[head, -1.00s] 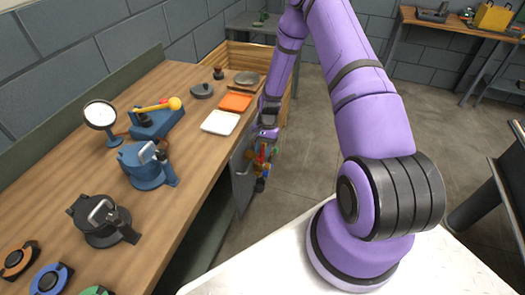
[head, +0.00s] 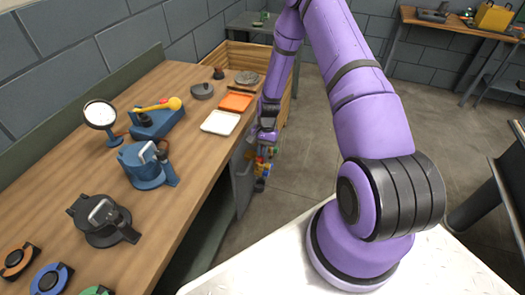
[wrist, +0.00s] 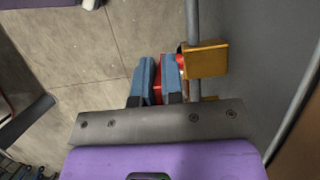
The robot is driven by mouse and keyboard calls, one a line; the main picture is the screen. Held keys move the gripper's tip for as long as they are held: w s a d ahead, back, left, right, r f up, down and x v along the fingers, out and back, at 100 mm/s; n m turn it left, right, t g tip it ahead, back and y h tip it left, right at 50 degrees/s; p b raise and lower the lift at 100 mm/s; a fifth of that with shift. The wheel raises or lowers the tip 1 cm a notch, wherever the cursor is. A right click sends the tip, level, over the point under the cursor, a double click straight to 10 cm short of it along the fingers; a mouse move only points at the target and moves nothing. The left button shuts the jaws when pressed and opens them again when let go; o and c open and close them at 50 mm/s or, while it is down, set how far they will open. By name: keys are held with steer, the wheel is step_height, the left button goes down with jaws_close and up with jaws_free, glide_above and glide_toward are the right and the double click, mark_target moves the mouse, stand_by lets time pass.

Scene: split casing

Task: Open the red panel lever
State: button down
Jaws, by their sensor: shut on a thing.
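My gripper (wrist: 157,64) shows in the wrist view as two blue fingers close together. It is shut on a red piece, which I take to be the red panel lever (wrist: 181,62); only parts of it show between and beside the fingers. In the head view my gripper (head: 265,150) is low at the bench's right side, beside a grey panel (head: 243,180). There the lever is too small and covered to make out clearly.
A yellow block (wrist: 206,60) sits on a grey rod (wrist: 193,20) just right of the fingers. A grey surface (wrist: 250,45) fills the right side. The wooden bench (head: 190,190) carries clamps, a gauge and trays. The floor (head: 320,125) right of the panel is clear.

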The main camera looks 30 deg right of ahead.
steer(key=s+a+f+t+h, duration=0.3)
steer(key=a+f+t+h, duration=0.1)
steer(key=t+h, duration=0.5)
steer(key=shift+f+h, duration=0.6)
steer(key=shift+h, duration=0.7)
steer(key=shift+s+a, duration=0.1)
steer(key=c, duration=1.2)
jaws_free()
steer(key=shift+c, duration=0.2)
steer(key=v, duration=1)
steer(key=shift+s+a+r, duration=0.15)
steer(key=shift+a+r, duration=0.05)
steer(key=shift+a, duration=0.05)
